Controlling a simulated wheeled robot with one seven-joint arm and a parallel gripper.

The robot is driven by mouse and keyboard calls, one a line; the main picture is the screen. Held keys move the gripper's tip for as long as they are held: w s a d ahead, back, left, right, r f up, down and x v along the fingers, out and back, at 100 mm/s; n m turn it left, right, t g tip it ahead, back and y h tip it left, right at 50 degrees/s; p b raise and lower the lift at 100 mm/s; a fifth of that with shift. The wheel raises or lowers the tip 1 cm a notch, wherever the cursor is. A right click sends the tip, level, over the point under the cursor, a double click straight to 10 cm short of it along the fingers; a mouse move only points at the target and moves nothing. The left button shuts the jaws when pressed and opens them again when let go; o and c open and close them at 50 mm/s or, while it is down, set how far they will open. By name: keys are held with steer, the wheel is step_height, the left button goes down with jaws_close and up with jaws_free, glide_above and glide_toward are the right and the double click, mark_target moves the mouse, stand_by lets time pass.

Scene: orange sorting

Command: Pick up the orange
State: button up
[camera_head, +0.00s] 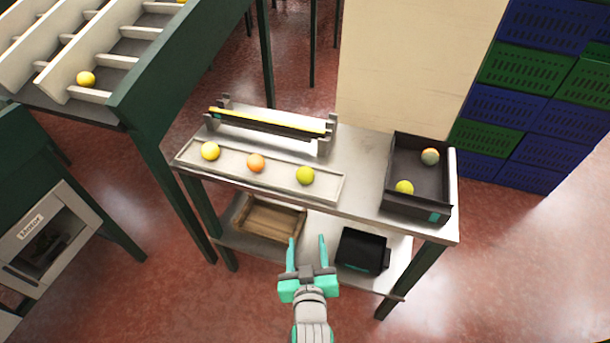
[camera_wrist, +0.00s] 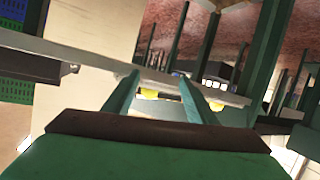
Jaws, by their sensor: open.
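Three round fruits lie in a row in a long shallow pale tray (camera_head: 225,170) on the table. The middle one is an orange (camera_head: 256,163); a yellow fruit (camera_head: 210,151) lies to its left and a yellow-green fruit (camera_head: 305,175) to its right. My gripper (camera_head: 307,240) is open and empty in front of the table's near edge, below the yellow-green fruit in the head view. In the wrist view, yellow patches of fruit (camera_wrist: 148,93) show between the open fingers, partly hidden; I cannot tell the orange there.
A dark open bin (camera_head: 416,212) with two fruits stands on the table's right. A metal bar fixture (camera_head: 270,124) stands behind the tray. A lower shelf holds a wooden crate (camera_head: 268,217) and a black box (camera_head: 362,251). A green sloped rack (camera_head: 175,75) stands at the left.

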steer(key=n, duration=0.2)
glide_toward(306, 179)
steer(key=shift+g+y, duration=0.3)
steer(key=shift+y, duration=0.1)
steer(key=x, duration=1)
steer(key=shift+w+d+r, duration=0.15)
steer(key=shift+w+d, duration=0.05)
steer(key=shift+w, duration=0.15)
steer(key=shift+c, duration=0.2)
steer(key=c, duration=0.8)
